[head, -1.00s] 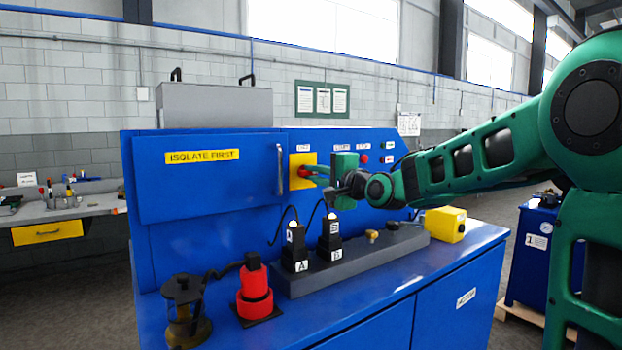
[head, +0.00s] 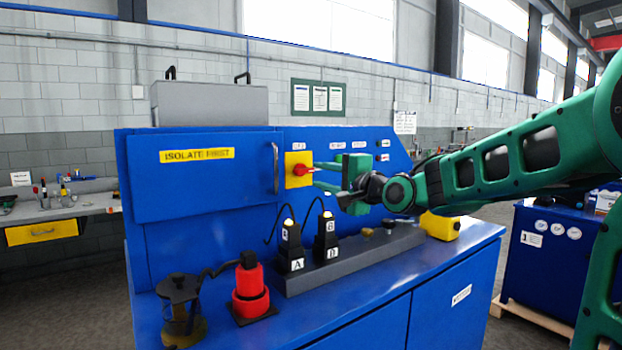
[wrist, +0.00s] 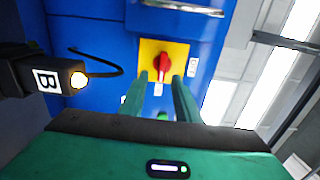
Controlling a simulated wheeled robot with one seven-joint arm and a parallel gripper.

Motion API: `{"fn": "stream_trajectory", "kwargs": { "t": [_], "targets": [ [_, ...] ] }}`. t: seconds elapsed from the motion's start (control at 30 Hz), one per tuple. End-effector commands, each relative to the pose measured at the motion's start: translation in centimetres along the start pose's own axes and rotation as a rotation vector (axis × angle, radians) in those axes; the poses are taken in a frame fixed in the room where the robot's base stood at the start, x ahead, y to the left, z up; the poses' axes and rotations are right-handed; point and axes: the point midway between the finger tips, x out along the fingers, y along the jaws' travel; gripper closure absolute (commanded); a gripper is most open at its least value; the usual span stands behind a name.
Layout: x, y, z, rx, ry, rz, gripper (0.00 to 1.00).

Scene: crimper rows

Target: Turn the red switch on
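The red switch (head: 301,170) is a rotary handle on a yellow plate (head: 292,181) on the blue panel. Its handle appears to lie roughly level in the head view. In the wrist view the red switch (wrist: 163,61) shows beyond and between the fingertips. My gripper (head: 317,176) has green fingers that point at the switch from the right. In the wrist view my gripper (wrist: 160,80) is open, its two fingers apart with nothing between them. The tips appear just short of the handle; I cannot tell the exact gap.
A grey block (head: 350,261) with two black plugs (head: 291,250) and cables stands below the panel. A cabinet door handle (head: 276,168) is left of the plate.

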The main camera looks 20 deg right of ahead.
Motion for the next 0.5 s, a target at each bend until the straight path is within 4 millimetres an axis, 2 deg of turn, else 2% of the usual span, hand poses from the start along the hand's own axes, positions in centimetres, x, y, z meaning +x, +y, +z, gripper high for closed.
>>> {"fn": "stream_trajectory", "kwargs": {
  "t": [0.03,0.2,0.33,0.5],
  "targets": [
    [-1.1,-0.1,-0.1,0.001,0.003,-0.001,0.7],
    [-3.7,0.0,-0.1,0.001,0.002,0.0,0.7],
    [-4.9,0.1,-0.1,0.0,0.002,0.002,0.7],
    [-5.5,0.1,-0.1,0.001,0.001,0.002,0.7]
  ]
}}
